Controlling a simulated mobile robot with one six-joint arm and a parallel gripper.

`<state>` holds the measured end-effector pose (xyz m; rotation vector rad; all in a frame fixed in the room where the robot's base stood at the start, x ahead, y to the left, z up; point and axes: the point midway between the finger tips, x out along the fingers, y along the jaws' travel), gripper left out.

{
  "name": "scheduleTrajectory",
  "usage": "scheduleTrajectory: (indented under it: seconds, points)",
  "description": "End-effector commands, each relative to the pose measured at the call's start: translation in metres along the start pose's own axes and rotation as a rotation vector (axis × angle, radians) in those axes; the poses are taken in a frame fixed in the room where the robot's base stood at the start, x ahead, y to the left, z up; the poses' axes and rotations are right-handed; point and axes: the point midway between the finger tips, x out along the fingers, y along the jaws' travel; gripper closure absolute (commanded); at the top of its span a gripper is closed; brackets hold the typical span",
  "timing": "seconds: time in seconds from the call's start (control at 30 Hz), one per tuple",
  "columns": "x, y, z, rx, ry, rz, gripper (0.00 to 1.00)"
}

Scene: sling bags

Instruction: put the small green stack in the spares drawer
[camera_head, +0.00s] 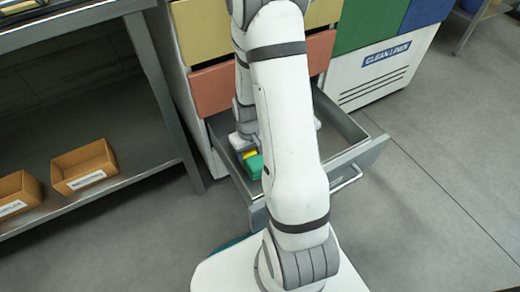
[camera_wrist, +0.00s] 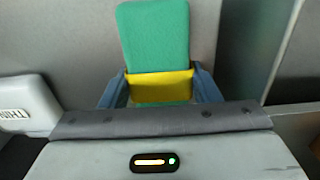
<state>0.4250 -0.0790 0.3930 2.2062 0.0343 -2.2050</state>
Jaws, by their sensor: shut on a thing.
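A small green stack (camera_head: 255,168) with a yellow band around it is at the left side of the open grey drawer (camera_head: 372,152). In the wrist view the green stack (camera_wrist: 155,35) stands out beyond my fingers, with its yellow band (camera_wrist: 160,92) between them. My gripper (camera_wrist: 160,84) is shut on the stack at the band. In the head view my arm hides most of the gripper and much of the drawer's inside. I cannot tell whether the stack touches the drawer floor. No drawer label is readable.
The drawer hangs out of a cabinet with yellow and red drawer fronts (camera_head: 210,89). A metal shelf unit (camera_head: 165,85) on the left holds two cardboard boxes (camera_head: 84,167). A white "CLEAN LINEN" bin (camera_head: 380,75) stands at the back right. The floor on the right is clear.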

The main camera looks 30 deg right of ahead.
Motion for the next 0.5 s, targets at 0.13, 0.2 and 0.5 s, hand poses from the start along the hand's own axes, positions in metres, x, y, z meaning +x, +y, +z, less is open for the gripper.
scheduleTrajectory:
  seconds: [0.13,0.2,0.5]
  points:
    - [0.002,0.0,-0.0001,0.0,0.0,0.0,0.75]
    - [0.0037,-0.0001,0.0,0.0,0.0,0.0,0.43]
    - [0.0026,-0.0003,0.0,0.0,0.0,0.0,0.22]
